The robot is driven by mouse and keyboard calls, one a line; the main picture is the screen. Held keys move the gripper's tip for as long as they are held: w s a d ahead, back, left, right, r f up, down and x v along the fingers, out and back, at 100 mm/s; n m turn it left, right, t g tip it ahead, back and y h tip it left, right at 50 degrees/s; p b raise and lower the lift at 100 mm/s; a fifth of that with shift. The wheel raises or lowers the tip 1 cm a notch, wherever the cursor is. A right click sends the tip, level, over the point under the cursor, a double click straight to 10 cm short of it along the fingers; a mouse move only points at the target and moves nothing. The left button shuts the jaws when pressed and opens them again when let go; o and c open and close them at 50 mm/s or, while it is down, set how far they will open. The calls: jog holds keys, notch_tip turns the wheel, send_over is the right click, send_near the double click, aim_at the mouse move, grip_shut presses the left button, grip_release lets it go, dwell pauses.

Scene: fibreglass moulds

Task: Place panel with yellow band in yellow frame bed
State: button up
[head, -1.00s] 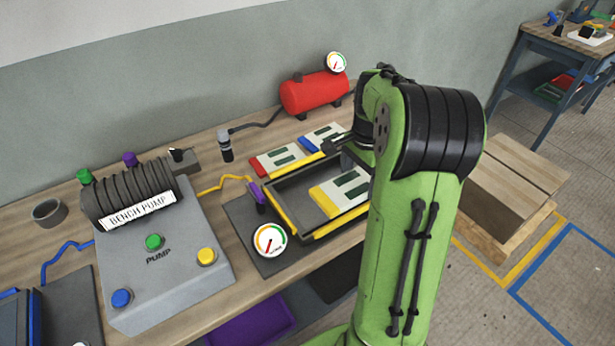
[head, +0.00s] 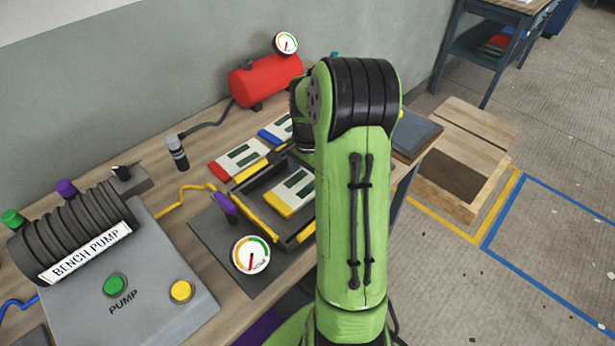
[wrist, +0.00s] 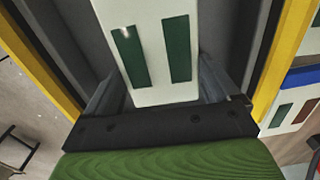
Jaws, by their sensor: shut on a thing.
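The panel with the yellow band (head: 293,187) is white with dark green strips, and its yellow band faces the front left. It is over or inside the yellow-edged frame bed (head: 258,215); I cannot tell whether it rests on the bed floor. In the wrist view the panel (wrist: 150,88) lies between the fingers of my gripper (wrist: 163,92), which is shut on it. The yellow rails of the frame bed (wrist: 45,75) show on both sides there. My arm hides the gripper and the bed's right part in the head view.
A red-banded panel (head: 238,160) and a blue-banded panel (head: 277,129) lie behind the bed. A purple-topped valve (head: 224,204) and a gauge (head: 251,255) stand close on its left and front. The bench pump (head: 130,280) fills the left; a red tank (head: 265,80) stands behind.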

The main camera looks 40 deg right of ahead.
aim_at(308, 180)
jog(key=o, duration=0.8)
jog(key=shift+o, duration=0.2)
notch_tip(308, 180, up, 12)
jog(key=p, duration=0.4)
jog(key=s+a+r+n+t+h, duration=0.1)
jog(key=s+a+r+n, duration=0.1)
jog(key=a+r+n, duration=0.35)
jog(key=s+a+r+n+t, duration=0.1)
jog(key=s+a+r+n, duration=0.1)
jog(key=a, duration=0.6)
jog(key=s+a+n+t+y, duration=0.1)
jog(key=s+a+n+t, duration=0.2)
jog(key=s+a+n, duration=0.6)
jog(key=s+n, duration=0.1)
jog(key=s, duration=0.1)
jog(key=shift+s+a+t+b, duration=0.3)
